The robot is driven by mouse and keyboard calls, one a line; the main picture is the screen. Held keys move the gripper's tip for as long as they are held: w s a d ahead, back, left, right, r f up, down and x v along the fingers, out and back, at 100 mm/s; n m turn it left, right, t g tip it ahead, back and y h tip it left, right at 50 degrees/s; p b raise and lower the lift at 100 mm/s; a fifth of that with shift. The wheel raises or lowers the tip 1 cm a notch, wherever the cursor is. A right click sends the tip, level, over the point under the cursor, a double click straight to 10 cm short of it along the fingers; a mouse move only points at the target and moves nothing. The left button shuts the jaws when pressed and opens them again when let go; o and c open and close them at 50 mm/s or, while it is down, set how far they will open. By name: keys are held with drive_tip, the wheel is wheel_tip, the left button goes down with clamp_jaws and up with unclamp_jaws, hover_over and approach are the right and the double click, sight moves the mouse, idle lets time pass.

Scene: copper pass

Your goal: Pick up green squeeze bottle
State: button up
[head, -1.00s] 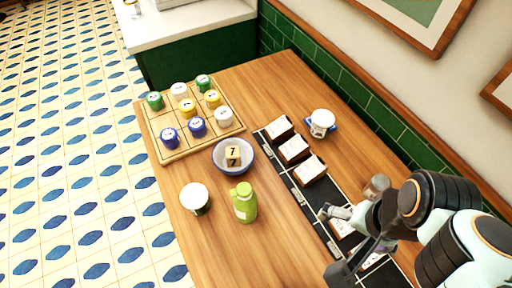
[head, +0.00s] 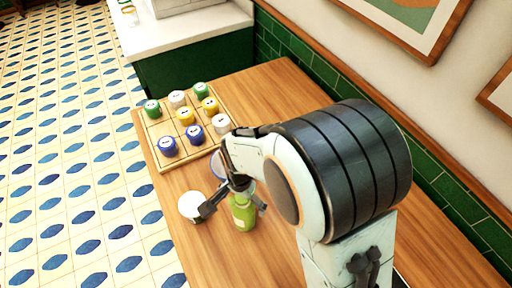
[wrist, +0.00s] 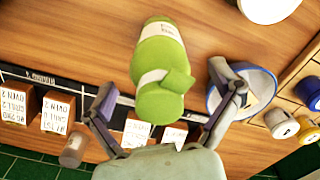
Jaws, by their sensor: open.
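The green squeeze bottle (head: 243,214) stands on the wooden table, partly hidden by my gripper in the head view. In the wrist view the bottle (wrist: 160,75) shows its green cap, body and a white label, lying between and a little beyond the fingers. My gripper (head: 233,203) is open above the bottle, with one finger on each side. In the wrist view the open fingers of my gripper (wrist: 168,95) flank the bottle's cap end, and I see no clear contact.
A white-topped tub (head: 191,206) stands close left of the bottle. A blue-rimmed bowl (wrist: 262,88) is close by one finger. A wooden grid tray (head: 165,165) with several coloured jars is behind. A black strip (wrist: 85,87) with several small boxes lies on the other side.

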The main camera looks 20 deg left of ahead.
drive_tip(key=shift+f, duration=1.4)
drive_tip(key=shift+c, duration=0.3)
drive_tip(key=c, duration=1.3)
drive_tip(key=shift+r, duration=0.1)
